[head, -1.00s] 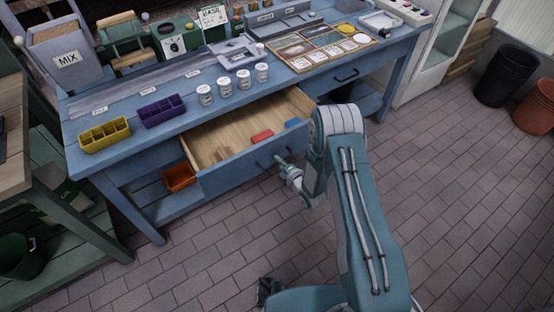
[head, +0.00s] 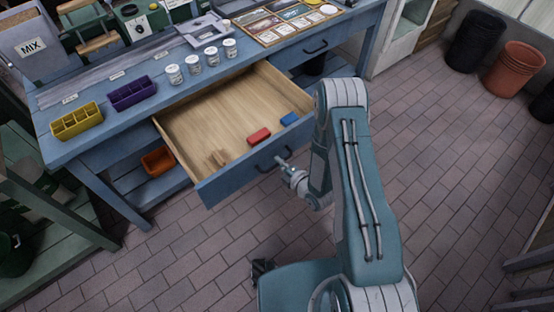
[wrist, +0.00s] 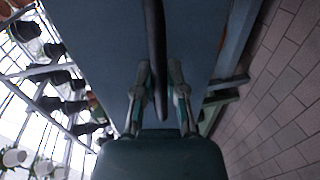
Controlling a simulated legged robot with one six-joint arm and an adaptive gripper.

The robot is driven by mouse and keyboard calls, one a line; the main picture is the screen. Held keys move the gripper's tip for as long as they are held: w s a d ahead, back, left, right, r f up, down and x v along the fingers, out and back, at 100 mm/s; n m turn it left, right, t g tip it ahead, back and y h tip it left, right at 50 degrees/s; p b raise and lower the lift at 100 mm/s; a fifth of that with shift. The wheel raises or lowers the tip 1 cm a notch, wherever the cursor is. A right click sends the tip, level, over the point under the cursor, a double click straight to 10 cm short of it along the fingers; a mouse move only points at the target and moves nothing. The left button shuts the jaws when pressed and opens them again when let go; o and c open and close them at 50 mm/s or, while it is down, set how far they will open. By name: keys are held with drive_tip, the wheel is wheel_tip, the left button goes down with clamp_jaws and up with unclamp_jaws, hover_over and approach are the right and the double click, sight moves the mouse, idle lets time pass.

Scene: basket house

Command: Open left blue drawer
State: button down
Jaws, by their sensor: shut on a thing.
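The left blue drawer (head: 232,179) is pulled well out of the blue workbench in the head view. A red block (head: 259,136), a blue block (head: 289,118) and small wooden pieces (head: 217,158) lie inside it. Its dark handle (head: 272,160) is on the front face. My gripper (head: 283,163) is at that handle in the head view. In the wrist view my gripper (wrist: 162,95) has a finger on each side of the dark handle bar (wrist: 154,45), against the blue drawer front (wrist: 185,40). The exact finger contact is too dark to make out.
On the bench top are a yellow tray (head: 76,121), a purple tray (head: 132,94) and several white jars (head: 192,64). The right drawer (head: 318,45) is closed. An orange bin (head: 160,160) sits on the lower shelf. The brick floor (head: 200,260) in front is clear.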

drive_tip(key=shift+s+f, duration=0.15)
drive_tip(key=shift+f, duration=0.1)
drive_tip(key=c, duration=0.7)
unclamp_jaws()
drive_tip(key=shift+r, duration=0.1)
drive_tip(key=v, duration=1.1)
drive_tip(key=shift+s+d, duration=0.25)
drive_tip(key=shift+r, duration=0.1)
